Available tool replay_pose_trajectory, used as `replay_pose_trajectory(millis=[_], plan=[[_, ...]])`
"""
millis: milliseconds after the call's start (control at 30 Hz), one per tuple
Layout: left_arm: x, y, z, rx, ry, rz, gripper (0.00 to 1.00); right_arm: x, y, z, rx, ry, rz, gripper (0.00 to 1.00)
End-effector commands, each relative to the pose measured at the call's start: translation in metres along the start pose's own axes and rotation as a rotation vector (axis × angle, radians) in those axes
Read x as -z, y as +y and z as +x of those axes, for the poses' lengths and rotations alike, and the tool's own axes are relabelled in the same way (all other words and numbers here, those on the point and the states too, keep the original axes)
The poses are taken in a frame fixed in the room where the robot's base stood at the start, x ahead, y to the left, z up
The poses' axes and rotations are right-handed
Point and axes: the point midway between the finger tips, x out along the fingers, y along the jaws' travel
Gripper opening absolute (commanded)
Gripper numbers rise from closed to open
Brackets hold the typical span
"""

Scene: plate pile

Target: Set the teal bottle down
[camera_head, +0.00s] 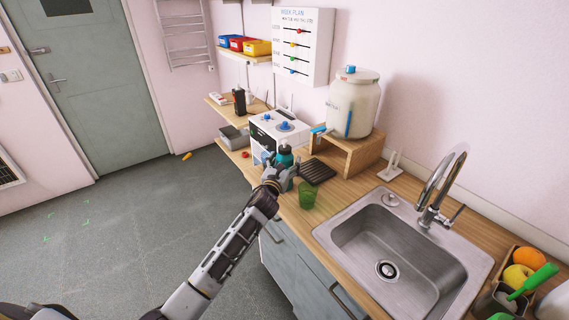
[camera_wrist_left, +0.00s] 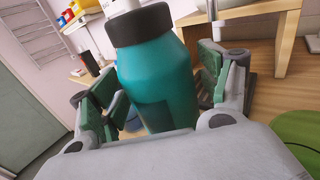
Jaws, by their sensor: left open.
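The teal bottle (camera_head: 284,157) has a dark cap and stands upright at the counter's left end in the head view. In the left wrist view the bottle (camera_wrist_left: 158,75) fills the middle, between the green pads of my left gripper (camera_wrist_left: 155,90). The gripper is open, with a finger on each side of the bottle. My left gripper (camera_head: 277,177) also shows in the head view, in front of the bottle's lower part. The bottle's base is hidden, so I cannot tell whether it touches the counter. My right gripper is not in view.
A green cup (camera_head: 307,195) stands just right of my left gripper. A dark rack (camera_head: 318,171) lies behind it. A large jar (camera_head: 352,103) stands on a wooden stand (camera_head: 345,155). The sink (camera_head: 400,250) is to the right, with a fruit box beyond.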

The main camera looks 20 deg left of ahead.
Motion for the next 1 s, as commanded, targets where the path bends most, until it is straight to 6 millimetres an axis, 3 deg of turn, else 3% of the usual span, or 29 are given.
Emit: replay_pose_trajectory(millis=[367, 1000], plan=[[-0.002, 0.000, -0.008, 0.000, 0.000, 0.001, 0.77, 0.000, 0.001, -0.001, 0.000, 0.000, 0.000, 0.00], [-0.002, 0.000, -0.070, 0.000, 0.000, 0.001, 0.77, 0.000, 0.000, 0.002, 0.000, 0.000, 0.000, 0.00]])
